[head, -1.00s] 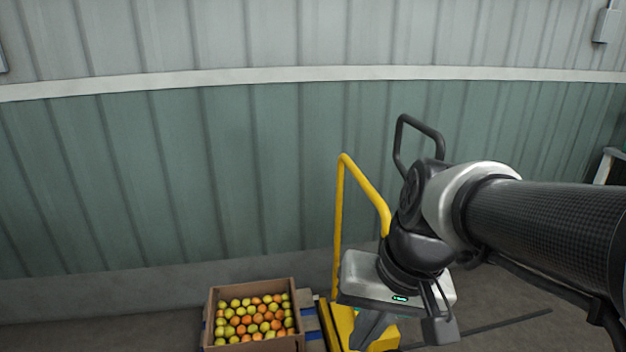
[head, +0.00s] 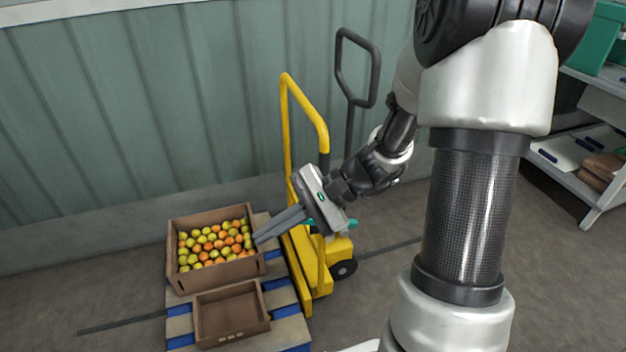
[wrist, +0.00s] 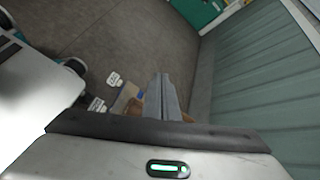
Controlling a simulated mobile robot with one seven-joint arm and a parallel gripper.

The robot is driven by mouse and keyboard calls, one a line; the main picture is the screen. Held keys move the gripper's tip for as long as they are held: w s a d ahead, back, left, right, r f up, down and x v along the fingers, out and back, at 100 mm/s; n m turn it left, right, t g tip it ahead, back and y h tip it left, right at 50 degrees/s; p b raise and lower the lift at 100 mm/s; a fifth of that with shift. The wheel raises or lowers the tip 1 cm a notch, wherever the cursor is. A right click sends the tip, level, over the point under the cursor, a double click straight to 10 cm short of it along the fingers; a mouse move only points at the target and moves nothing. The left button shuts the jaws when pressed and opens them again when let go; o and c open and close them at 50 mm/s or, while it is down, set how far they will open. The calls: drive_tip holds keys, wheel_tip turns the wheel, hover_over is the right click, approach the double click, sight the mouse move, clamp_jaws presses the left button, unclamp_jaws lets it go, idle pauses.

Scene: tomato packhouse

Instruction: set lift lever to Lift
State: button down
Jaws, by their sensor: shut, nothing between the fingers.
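The yellow pallet truck (head: 288,130) stands by the wall, with a dark loop handle (head: 374,75) rising behind it. My gripper (head: 258,239) is shut and empty, in front of the truck's frame, its fingers pointing left and down towards the fruit crate. I cannot tell whether the fingertips touch anything. It also shows in the wrist view (wrist: 160,76). A small teal part (head: 346,223) shows just right of my gripper; I cannot tell if it is the lift lever. Two small white labels (wrist: 115,79) show left of the fingers in the wrist view, too small to read. No lever is clearly visible.
A crate of tomatoes (head: 174,229) and an empty brown box (head: 266,326) sit on a blue and wooden pallet (head: 292,330). The corrugated wall (head: 140,110) is close behind. A shelf (head: 560,160) stands at right. Floor at left is clear.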

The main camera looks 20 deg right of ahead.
drive_tip(key=w+d+f+m+t, duration=1.05)
drive_tip(key=d+f+m, duration=0.25)
drive_tip(key=m, duration=0.2)
drive_tip(key=s+d+f+m+t+h, duration=0.1)
drive_tip(key=d+f+m+t+h, duration=0.1)
drive_tip(key=d+f+m+h, duration=0.3)
drive_tip(key=s+d+f+m+t+h, duration=0.2)
drive_tip(key=d+f+m+h, duration=0.3)
drive_tip(key=f, duration=0.7)
drive_tip(key=d+m+t, duration=0.1)
drive_tip(key=d+m, duration=0.1)
drive_tip(key=m, duration=0.1)
drive_tip(key=shift+s, duration=0.15)
drive_tip(key=shift+f, duration=0.1)
drive_tip(key=w+f+b, duration=0.1)
drive_tip(key=w+b, duration=0.2)
drive_tip(key=w, duration=0.7)
drive_tip(key=shift+s+d+r, duration=0.15)
drive_tip(key=shift+r, duration=0.4)
drive_tip(key=shift+s+d+r, duration=0.15)
drive_tip(key=shift+d+r, duration=0.05)
drive_tip(key=shift+r, duration=0.4)
drive_tip(key=shift+s+d+r, duration=0.15)
drive_tip(key=shift+r, duration=0.4)
